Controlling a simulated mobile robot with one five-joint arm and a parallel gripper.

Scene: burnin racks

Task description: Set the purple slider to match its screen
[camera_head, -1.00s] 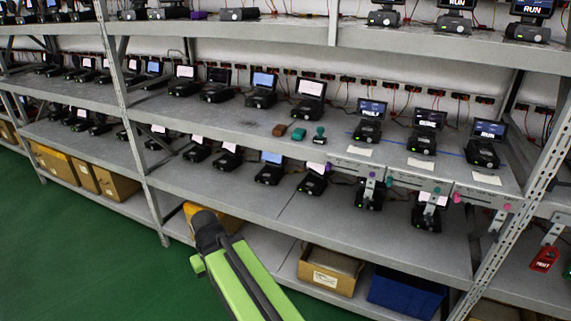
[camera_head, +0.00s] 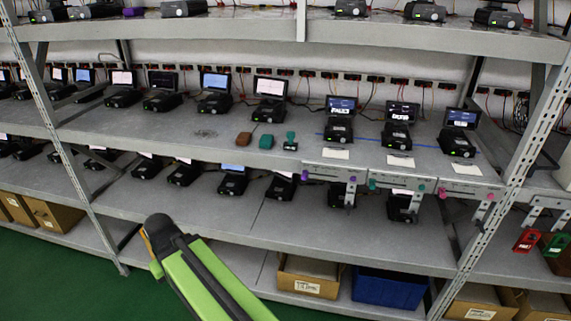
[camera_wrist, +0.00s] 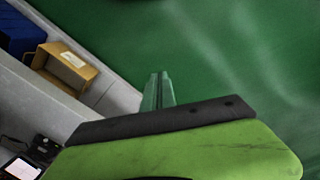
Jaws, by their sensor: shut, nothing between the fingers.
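The purple slider knob (camera_head: 305,175) sits at the left end of a pale scale plate (camera_head: 328,180) on the front edge of the middle shelf. Above it, a black device with a small lit screen (camera_head: 342,104) stands on that shelf; its text is too small to read surely. A teal knob (camera_head: 372,183) and a pink knob (camera_head: 442,191) are on similar plates to the right. My gripper (camera_wrist: 158,91) shows in the wrist view, shut and empty, over the green floor. In the head view my green arm is in front of the lower shelf, left of and well apart from the slider.
A metal upright (camera_head: 500,205) stands right of the plates. Blue (camera_head: 390,288) and cardboard (camera_head: 310,278) boxes fill the bottom shelf. Open green floor (camera_head: 70,285) lies at lower left.

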